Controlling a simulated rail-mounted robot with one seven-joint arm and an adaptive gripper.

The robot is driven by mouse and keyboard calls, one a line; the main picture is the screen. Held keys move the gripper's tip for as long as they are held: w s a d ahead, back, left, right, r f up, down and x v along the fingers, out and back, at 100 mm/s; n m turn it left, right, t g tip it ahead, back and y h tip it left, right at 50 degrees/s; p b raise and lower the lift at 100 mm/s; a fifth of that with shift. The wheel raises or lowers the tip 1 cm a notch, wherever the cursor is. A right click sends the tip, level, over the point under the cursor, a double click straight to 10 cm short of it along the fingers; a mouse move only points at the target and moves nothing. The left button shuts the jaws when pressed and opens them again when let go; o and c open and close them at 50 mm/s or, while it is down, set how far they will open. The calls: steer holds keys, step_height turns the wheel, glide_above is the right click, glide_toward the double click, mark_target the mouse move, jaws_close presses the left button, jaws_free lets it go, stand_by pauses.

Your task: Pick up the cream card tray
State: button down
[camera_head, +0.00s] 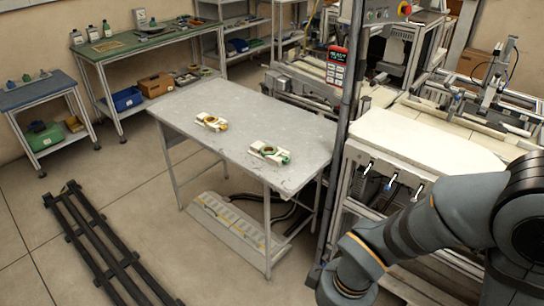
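Two small cream-white trays lie on the grey metal table in the middle of the view. One tray (203,117) is on the table's left-centre and has an orange-brown ring-like piece at its right end. The other tray (262,149) is nearer the front right and has a green piece at its right end. They are too small for me to tell which is the cream card tray. My arm reaches in from the right, over the floor right of the table. Its end runs out of the bottom of the picture, so my gripper is not seen.
The grey table (245,112) is otherwise clear. A dark upright post (345,120) stands at its right edge, with a white-topped workstation (420,135) beyond. A black rail frame (100,245) lies on the floor at left. A green-topped bench (140,42) stands behind.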

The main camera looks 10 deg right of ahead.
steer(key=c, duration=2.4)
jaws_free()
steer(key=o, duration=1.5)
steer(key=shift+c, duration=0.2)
